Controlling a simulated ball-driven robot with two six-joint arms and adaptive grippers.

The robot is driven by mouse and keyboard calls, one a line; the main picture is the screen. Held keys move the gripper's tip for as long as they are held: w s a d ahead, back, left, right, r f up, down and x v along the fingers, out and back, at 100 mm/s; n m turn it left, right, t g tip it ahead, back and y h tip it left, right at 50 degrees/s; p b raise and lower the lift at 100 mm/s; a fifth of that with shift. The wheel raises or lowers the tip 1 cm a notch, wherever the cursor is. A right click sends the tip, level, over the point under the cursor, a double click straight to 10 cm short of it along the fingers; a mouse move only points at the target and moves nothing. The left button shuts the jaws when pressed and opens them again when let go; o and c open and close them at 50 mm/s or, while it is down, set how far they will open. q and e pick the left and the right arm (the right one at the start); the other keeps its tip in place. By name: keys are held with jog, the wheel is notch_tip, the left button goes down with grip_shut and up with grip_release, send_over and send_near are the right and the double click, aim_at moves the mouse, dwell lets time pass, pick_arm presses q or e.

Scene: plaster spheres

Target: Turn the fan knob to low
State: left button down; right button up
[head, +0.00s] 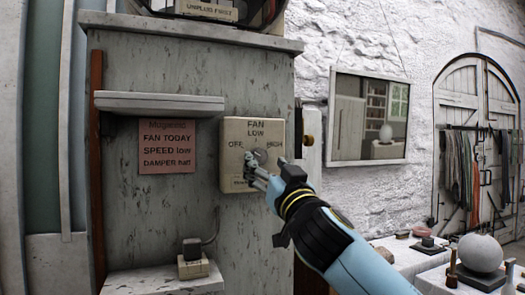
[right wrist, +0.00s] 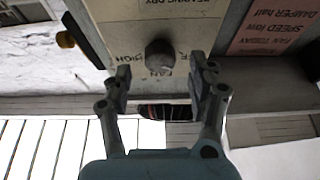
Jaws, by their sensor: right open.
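The fan panel (head: 232,133) is a cream plate on the grey cabinet, with FAN, LOW, OFF and HIGH printed on it. Its round grey knob (head: 261,156) sits at the middle, partly behind my right gripper (head: 254,171). In the right wrist view the knob (right wrist: 160,53) shows upside down, between and beyond the two fingertips of my open right gripper (right wrist: 161,78). Neither finger visibly touches it. I cannot tell where the knob points. My left gripper is not in view.
A pink note (head: 166,147) reads FAN TODAY, SPEED low, DAMPER half. A narrow shelf (head: 160,103) juts out above it. A small box with a plug (head: 193,262) stands on a lower ledge. A plaster sphere (head: 480,253) rests at the right.

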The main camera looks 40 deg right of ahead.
aim_at(261, 158)
jog(key=shift+p+x, duration=0.4)
jog(key=shift+x, duration=1.1)
